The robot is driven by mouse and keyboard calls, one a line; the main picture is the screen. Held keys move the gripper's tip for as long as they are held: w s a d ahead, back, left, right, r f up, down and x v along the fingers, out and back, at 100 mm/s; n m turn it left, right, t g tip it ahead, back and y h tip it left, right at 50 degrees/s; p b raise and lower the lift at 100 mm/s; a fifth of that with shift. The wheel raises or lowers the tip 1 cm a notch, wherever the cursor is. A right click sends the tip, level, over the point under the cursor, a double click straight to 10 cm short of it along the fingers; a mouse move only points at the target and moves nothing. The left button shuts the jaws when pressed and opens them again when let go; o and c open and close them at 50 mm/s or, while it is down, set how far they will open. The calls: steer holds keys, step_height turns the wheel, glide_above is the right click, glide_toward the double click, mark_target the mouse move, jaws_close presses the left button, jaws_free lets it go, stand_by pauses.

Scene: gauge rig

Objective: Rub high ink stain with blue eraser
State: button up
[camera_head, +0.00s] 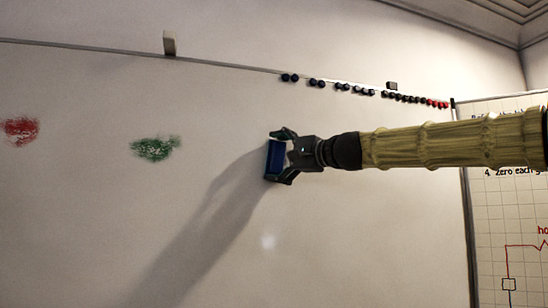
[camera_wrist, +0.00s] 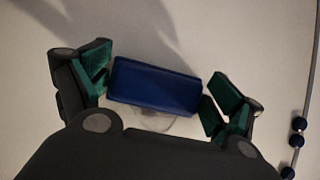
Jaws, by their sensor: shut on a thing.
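The blue eraser (camera_head: 275,160) is a dark blue block held against or very close to the whiteboard (camera_head: 100,220); I cannot tell if it touches. My gripper (camera_head: 279,157) is shut on it, with green-padded fingers at its two ends. The wrist view shows the eraser (camera_wrist: 155,86) between the finger pads (camera_wrist: 158,90). A faint grey smudge (camera_wrist: 168,123) shows on the board beside the eraser. In the head view, a green ink stain (camera_head: 155,148) lies left of my gripper, and a red ink stain (camera_head: 20,130) is farther left.
A gridded chart with writing (camera_head: 510,215) stands at the right. The board below my gripper is clear.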

steer(key=w+d+p, duration=0.1)
steer(key=w+d, duration=0.1)
steer(key=d, duration=0.4)
steer(key=shift+d, duration=0.3)
stand_by(0.4)
steer(key=shift+s+a+b, duration=0.25)
steer(key=shift+s+a, duration=0.1)
steer(key=shift+a, duration=0.9)
steer(key=shift+s+a+b, duration=0.3)
steer(key=shift+s+a, duration=0.1)
steer(key=shift+a, duration=0.8)
steer(key=shift+s+a+b, duration=0.25)
steer(key=shift+s+a, duration=0.1)
steer(key=shift+a, duration=0.9)
steer(key=shift+s+f, duration=0.1)
steer(key=shift+s+d+b, duration=0.25)
steer(key=shift+s+d, duration=0.05)
steer(key=shift+s, duration=0.65)
steer(key=shift+s+d+b, duration=0.25)
steer(key=shift+s+d, duration=0.1)
steer(key=shift+s, duration=0.55)
steer(key=shift+s+d+b, duration=0.25)
steer(key=shift+s+d, duration=0.05)
steer(key=shift+s, duration=0.65)
steer(key=shift+s+d, duration=0.25)
steer(key=shift+s, duration=0.45)
steer(key=shift+s+d, duration=0.2)
steer(key=shift+s, duration=0.5)
